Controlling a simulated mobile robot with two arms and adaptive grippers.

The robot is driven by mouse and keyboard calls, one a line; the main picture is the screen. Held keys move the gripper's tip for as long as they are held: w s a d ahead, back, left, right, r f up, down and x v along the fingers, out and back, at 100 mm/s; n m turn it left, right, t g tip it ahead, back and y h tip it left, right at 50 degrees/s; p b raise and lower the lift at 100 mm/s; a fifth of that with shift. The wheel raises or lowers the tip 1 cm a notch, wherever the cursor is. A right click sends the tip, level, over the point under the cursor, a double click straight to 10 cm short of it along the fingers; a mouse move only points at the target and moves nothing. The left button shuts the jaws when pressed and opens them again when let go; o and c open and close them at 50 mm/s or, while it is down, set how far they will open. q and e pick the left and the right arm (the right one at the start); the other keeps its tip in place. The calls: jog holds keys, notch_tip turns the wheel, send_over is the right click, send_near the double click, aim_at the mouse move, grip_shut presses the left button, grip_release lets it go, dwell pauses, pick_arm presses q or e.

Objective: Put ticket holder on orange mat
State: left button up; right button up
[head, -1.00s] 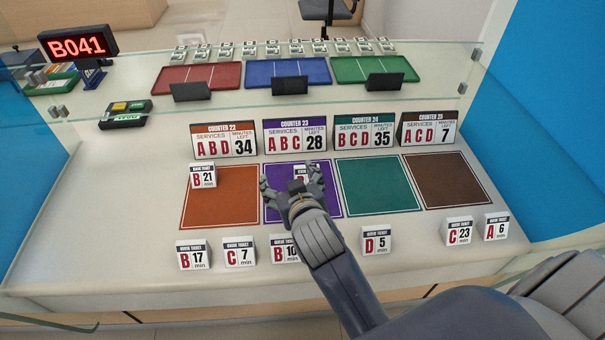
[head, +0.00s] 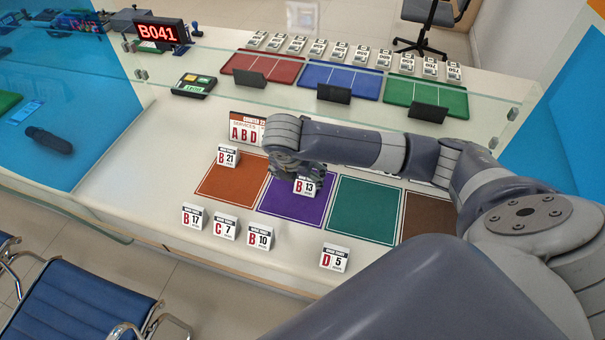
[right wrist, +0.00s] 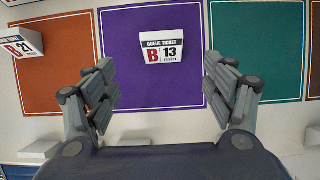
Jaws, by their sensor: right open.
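The orange mat (head: 229,187) lies at the left of the mat row, with ticket holder B 21 (head: 228,156) at its upper left corner. Ticket holder B 13 (head: 305,187) stands on the purple mat (head: 296,210). My right gripper (head: 290,172) hangs over the upper part of the purple mat. In the right wrist view its open fingers (right wrist: 160,80) are spread to either side of B 13 (right wrist: 164,50), with nothing between them held. The orange mat (right wrist: 65,75) is left of the fingers there. My left gripper is not in view.
Ticket holders B 17 (head: 194,216), C 7 (head: 226,228), B 10 (head: 261,235) and D 5 (head: 334,257) stand along the front. The green mat (head: 365,211) is to the right. My arm hides most counter signs. A glass screen (head: 210,102) stands behind.

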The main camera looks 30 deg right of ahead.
aim_at(306, 182)
jog(key=x, duration=0.5)
jog(key=shift+w+a, duration=0.1)
jog(key=shift+w, duration=0.1)
jog(key=shift+d+f, duration=0.35)
jog(key=shift+f, duration=0.15)
jog(key=x, duration=0.1)
jog(key=p+x, duration=0.1)
jog(key=x, duration=0.1)
jog(key=shift+d, duration=0.3)
jog(key=shift+w+d+f, duration=0.2)
jog(key=shift+f, duration=0.4)
jog(key=c, duration=1.1)
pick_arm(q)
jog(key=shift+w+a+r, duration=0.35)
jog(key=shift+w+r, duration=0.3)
pick_arm(e)
jog(key=shift+c, duration=0.7)
jog(key=shift+r, duration=0.1)
